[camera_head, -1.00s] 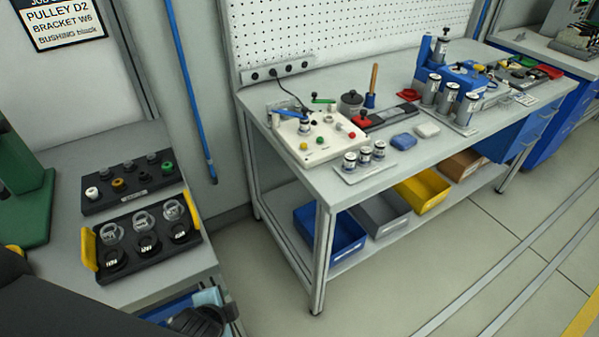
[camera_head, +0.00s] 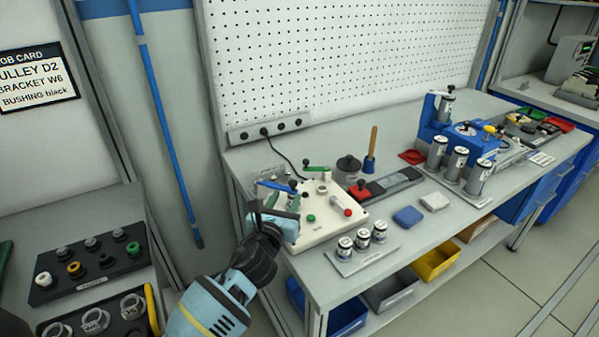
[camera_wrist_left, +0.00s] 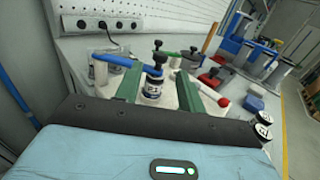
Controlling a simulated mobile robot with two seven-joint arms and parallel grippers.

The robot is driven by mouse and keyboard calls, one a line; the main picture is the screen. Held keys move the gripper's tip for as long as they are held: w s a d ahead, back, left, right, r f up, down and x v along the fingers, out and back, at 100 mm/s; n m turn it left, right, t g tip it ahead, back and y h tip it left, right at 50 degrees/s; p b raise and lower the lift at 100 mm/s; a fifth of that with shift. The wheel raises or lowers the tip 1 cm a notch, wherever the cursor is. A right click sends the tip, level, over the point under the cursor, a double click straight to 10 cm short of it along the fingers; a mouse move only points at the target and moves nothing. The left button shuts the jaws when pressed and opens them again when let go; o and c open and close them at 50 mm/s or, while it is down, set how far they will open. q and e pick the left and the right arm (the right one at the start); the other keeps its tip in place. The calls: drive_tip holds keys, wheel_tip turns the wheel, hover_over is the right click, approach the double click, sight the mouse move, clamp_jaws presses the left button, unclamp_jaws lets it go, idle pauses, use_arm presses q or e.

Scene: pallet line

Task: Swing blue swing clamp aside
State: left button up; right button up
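The blue swing clamp (camera_head: 274,185) is a blue arm with a black knob on the white fixture plate (camera_head: 318,228) of the workbench. My left gripper (camera_head: 283,206) is at the plate's near left corner, close to the clamp. In the left wrist view its two green fingers (camera_wrist_left: 159,92) stand apart, with the cylinder seen beyond and between them. My gripper partly hides the clamp's base in the head view. My right gripper is not in view.
A red-tipped handle (camera_head: 348,212) lies at the plate's right. A tray with several small cylinders (camera_head: 362,256) is at the bench front. A pegboard wall (camera_head: 330,60) closes the back.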

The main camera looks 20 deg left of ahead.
sight(292, 186)
use_arm(q)
drive_tip(key=shift+s+r, duration=0.1)
drive_tip(key=shift+s, duration=0.15)
drive_tip(key=shift+w, duration=0.1)
drive_tip(key=w+b, duration=0.1)
drive_tip(key=w, duration=0.5)
drive_tip(key=shift+w, duration=0.75)
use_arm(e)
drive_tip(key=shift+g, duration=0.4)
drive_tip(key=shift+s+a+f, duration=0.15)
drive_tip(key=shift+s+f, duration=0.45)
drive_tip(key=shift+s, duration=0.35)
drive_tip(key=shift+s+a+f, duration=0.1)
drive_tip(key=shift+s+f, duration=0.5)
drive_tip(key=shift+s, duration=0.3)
use_arm(q)
drive_tip(key=shift+c, duration=0.5)
clamp_jaws()
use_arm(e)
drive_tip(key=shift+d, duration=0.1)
